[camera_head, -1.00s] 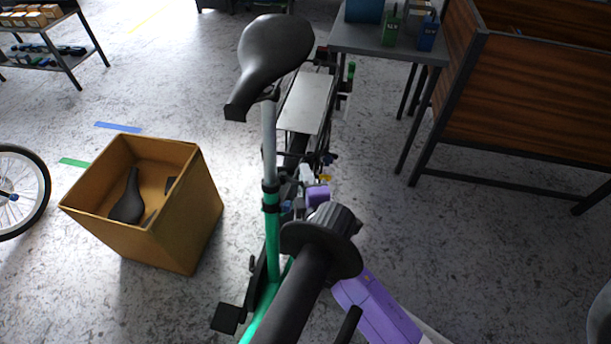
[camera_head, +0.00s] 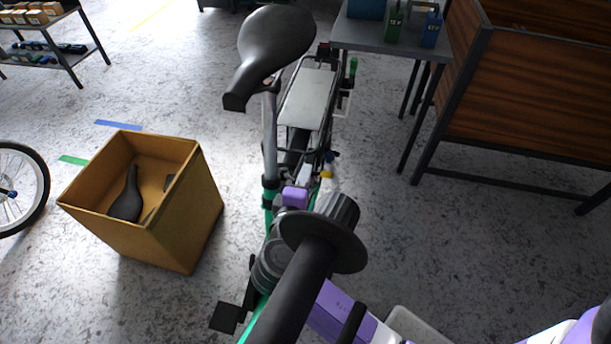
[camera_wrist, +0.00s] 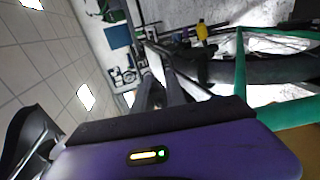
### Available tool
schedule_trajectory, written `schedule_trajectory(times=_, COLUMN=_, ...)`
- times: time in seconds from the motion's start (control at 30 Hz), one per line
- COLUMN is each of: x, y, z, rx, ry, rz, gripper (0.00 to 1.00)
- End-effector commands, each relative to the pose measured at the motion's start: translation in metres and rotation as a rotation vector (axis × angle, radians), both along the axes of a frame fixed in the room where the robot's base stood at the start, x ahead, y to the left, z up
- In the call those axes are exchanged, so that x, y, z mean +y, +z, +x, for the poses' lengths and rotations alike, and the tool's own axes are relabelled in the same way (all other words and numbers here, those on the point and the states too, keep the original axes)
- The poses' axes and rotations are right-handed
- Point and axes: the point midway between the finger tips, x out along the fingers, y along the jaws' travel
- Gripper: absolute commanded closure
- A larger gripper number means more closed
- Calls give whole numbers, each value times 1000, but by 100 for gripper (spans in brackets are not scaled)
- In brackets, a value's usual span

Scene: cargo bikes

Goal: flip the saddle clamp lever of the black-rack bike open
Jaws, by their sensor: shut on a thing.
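The bike with the dark rack (camera_head: 308,98) stands in the middle of the head view, with its black saddle (camera_head: 272,42) on a silver seat post (camera_head: 269,130). The black clamp collar (camera_head: 269,184) sits at the top of the green seat tube. My gripper (camera_head: 287,195), with a purple body, is beside the collar on its right. In the wrist view its two dark fingers (camera_wrist: 160,85) are close together past the purple palm. The clamp lever is hidden at the fingers, and they seem shut on it.
A cardboard box (camera_head: 190,215) holding a loose saddle (camera_head: 126,197) stands left of the bike. A grey table (camera_head: 385,42) and a wooden-sided bin (camera_head: 530,90) are at the right. Floor between is clear.

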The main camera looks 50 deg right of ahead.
Motion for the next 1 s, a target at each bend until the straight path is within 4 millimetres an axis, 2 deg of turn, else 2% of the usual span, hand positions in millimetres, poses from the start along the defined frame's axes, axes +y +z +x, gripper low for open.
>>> schedule_trajectory(times=0.13, x=1, y=-1, z=0, rx=1, ry=4, rz=3, gripper=100)
schedule_trajectory(times=0.17, x=1, y=-1, z=0, rx=1, ry=4, rz=3, gripper=80)
schedule_trajectory(times=0.27, x=1, y=-1, z=0, rx=1, ry=3, rz=2, gripper=62)
schedule_trajectory(times=0.63, x=4, y=1, z=-2, rx=1, ry=3, rz=1, gripper=62)
schedule_trajectory(times=1.0, x=51, y=14, z=-26, rx=1, ry=6, rz=2, gripper=62)
